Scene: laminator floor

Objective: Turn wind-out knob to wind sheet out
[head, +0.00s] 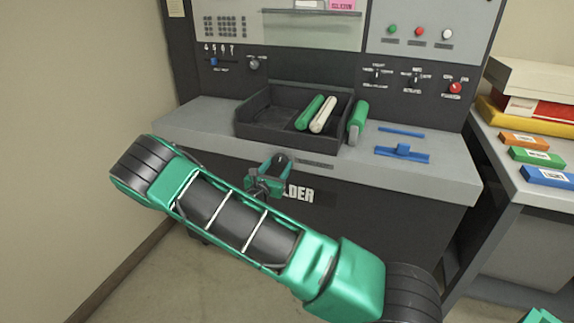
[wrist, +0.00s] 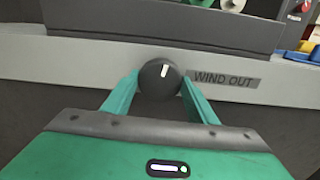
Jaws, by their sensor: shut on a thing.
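The wind-out knob (wrist: 159,78) is a round black knob with a white pointer mark, on the light grey front edge of the machine. The mark points almost straight up in the wrist view, leaning slightly right. A dark label (wrist: 224,80) reading "WIND OUT" is to its right. My gripper (wrist: 160,82) has one green finger on each side of the knob and is shut on it. In the head view my gripper (head: 275,166) is at the machine's front edge and hides the knob. No sheet can be made out in either view.
A black tray (head: 249,131) holding a green and a cream roll stands on the ledge above the knob. Another green roll (head: 358,116) and blue tools (head: 402,153) lie to its right. A side table (head: 540,190) with coloured boxes is at the right, a wall at the left.

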